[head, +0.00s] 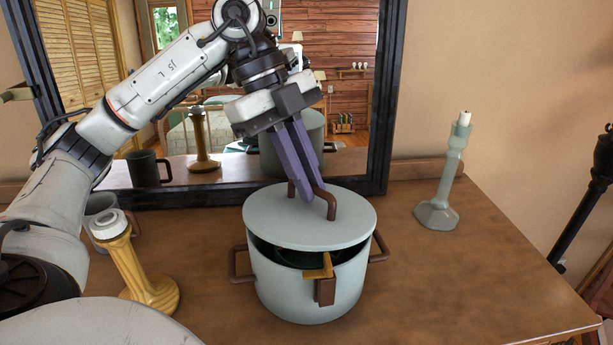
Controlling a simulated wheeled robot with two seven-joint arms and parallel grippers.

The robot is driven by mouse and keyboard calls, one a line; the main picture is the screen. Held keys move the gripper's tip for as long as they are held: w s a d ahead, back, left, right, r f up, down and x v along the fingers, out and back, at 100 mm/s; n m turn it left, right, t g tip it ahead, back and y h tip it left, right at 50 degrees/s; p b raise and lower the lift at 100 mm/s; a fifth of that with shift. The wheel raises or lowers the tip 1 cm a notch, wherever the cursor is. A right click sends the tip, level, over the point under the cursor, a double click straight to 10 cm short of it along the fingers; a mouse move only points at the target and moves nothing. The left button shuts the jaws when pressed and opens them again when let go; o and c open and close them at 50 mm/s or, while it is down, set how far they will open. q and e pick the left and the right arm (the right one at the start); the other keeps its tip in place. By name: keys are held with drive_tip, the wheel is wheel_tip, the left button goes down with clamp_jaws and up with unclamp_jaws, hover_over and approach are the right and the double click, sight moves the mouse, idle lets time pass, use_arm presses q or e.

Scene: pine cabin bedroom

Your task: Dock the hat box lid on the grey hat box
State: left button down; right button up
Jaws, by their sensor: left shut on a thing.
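The grey hat box (308,300) stands on the wooden dresser top, round, with brown handles on its sides and a brown tab at the front. The round grey lid (285,223) with a brown arched handle (331,204) is over the box. A dark gap shows between the lid's front edge and the box rim, with a yellowish-brown piece in it. Whether the lid touches the rim at the back is hidden. My left gripper (307,195), with purple fingers, is shut on the lid's handle from above. My right gripper is not in view.
A yellow candlestick (150,285) stands left of the box, near my left arm. A grey mug (98,206) is partly hidden behind it. A grey-green candlestick (446,180) stands at the back right. A dark-framed mirror (385,110) stands behind. The dresser's right front (480,285) is clear.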

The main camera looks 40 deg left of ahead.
use_arm(q)
drive_tip(key=shift+s+f, duration=0.2)
drive_tip(key=shift+f, duration=0.35)
drive_tip(key=shift+d+r, duration=0.1)
drive_tip(key=shift+r, duration=0.25)
drive_tip(key=shift+w+r+p, duration=0.1)
drive_tip(key=shift+r+p, duration=0.35)
drive_tip(key=shift+r, duration=0.1)
drive_tip(key=shift+w+r, duration=0.1)
drive_tip(key=shift+w, duration=0.1)
drive_tip(key=shift+s+f+b, duration=0.1)
drive_tip(key=shift+f+b, duration=0.55)
drive_tip(key=shift+f, duration=0.35)
drive_tip(key=shift+s+f, duration=0.1)
drive_tip(key=shift+f, duration=0.25)
idle(0.4)
